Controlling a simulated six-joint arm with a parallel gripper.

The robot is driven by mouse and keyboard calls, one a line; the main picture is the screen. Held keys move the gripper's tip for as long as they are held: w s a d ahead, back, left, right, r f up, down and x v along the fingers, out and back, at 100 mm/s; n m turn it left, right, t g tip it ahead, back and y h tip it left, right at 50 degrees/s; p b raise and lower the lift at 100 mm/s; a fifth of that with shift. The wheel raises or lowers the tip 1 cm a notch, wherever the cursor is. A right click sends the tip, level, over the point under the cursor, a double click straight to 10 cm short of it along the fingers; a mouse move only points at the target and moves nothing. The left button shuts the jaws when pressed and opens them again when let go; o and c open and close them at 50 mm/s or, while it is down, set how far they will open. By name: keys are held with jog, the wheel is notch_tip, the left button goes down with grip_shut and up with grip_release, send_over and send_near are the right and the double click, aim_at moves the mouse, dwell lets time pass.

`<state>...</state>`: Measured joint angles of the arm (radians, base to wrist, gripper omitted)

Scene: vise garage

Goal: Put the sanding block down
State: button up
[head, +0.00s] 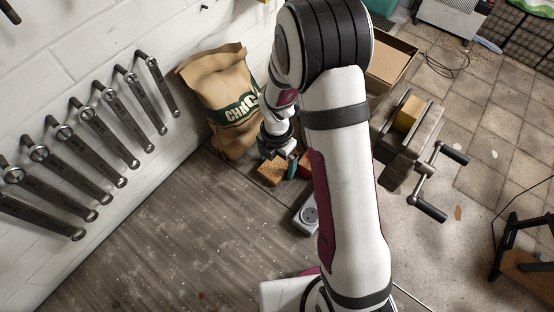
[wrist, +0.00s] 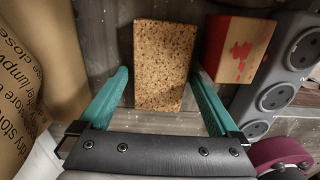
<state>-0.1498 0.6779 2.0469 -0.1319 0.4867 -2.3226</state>
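A speckled brown cork block, which I take as the sanding block (wrist: 165,45), lies on the grey wooden bench in the wrist view. A gap shows between the left finger and the block. The right finger is very close to the block; I cannot tell if it touches. In the head view the wrist partly hides the gripper.
A red-and-tan block (wrist: 236,50) sits close right of the right finger, with a grey power strip (wrist: 276,95) beyond it. A printed paper bag (head: 222,100) stands at the wall. A vise (head: 408,140) is at the right. The bench's front left (head: 150,240) is clear.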

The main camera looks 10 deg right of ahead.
aim_at(277, 163)
jog(key=shift+r, duration=0.1)
notch_tip(277, 163, up, 15)
jog(key=s+m, duration=0.3)
jog(key=m, duration=0.1)
jog(key=s+d+r+m+y, duration=0.1)
jog(key=s+r+m, duration=0.2)
jog(key=s+m, duration=0.6)
jog(key=s+r+m, duration=0.3)
jog(key=s+m, duration=0.7)
jog(key=m, duration=0.9)
jog(key=shift+d+m+y, duration=0.3)
jog(key=shift+d+y, duration=0.05)
jog(key=shift+y, duration=0.05)
